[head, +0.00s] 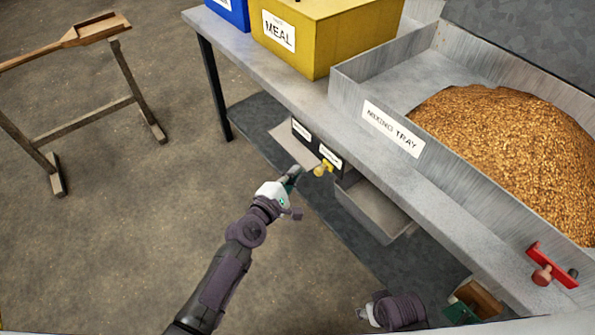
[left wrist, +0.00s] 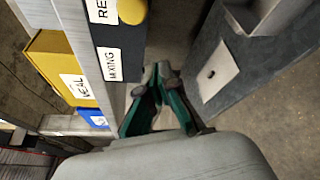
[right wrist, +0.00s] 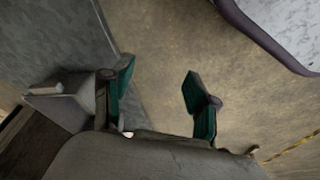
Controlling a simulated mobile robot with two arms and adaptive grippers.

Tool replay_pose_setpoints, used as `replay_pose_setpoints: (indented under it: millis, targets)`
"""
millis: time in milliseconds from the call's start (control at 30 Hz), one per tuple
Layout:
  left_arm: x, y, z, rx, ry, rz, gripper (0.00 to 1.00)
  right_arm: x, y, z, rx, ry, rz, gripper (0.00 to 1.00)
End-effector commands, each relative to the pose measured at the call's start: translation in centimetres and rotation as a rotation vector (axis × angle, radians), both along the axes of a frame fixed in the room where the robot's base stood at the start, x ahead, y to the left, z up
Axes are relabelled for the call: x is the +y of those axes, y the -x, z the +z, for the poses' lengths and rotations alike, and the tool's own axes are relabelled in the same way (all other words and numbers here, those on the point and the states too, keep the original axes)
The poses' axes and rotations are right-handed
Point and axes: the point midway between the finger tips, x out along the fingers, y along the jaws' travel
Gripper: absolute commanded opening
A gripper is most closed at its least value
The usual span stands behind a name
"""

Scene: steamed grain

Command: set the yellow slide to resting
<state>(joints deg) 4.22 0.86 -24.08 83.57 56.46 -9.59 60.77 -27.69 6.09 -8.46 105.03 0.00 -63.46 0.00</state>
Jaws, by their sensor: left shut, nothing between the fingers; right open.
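The yellow slide's round knob (head: 323,168) sticks out of a black panel (head: 318,145) under the table's front edge. The panel has two white labels. In the left wrist view the knob (left wrist: 131,11) is cut by the top edge, beside the partly seen label starting "RE" (left wrist: 103,10) and away from the "MIXING" label (left wrist: 109,64). My left gripper (head: 294,176) is shut and empty, just left of the knob in the head view; in its wrist view the fingertips (left wrist: 158,72) look apart from it. My right gripper (right wrist: 155,85) is open and empty, low beside the table.
A mixing tray (head: 394,128) of grain stands on the table, with a yellow meal bin (head: 310,45) beside it. A metal trough (head: 372,210) lies below the panel.

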Motion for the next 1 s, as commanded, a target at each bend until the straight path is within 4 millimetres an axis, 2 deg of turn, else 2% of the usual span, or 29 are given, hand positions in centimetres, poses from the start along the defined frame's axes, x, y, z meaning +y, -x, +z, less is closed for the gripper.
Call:
replay_pose_setpoints:
  millis: [300, 500, 1000]
  targets:
    - [3.1, 4.9, 0.9, 0.003, -0.004, 0.0, 0.0, -0.1, 1.0, -2.9, 0.018, 0.001, 0.003, 0.59]
    - [4.3, 6.9, 1.3, 0.002, -0.001, 0.0, 0.0, -0.1, 1.4, -3.8, 0.022, 0.002, 0.004, 0.59]
    - [4.6, 7.3, 1.4, 0.001, -0.002, 0.0, 0.0, -0.2, 1.5, -4.0, 0.022, 0.002, 0.005, 0.59]
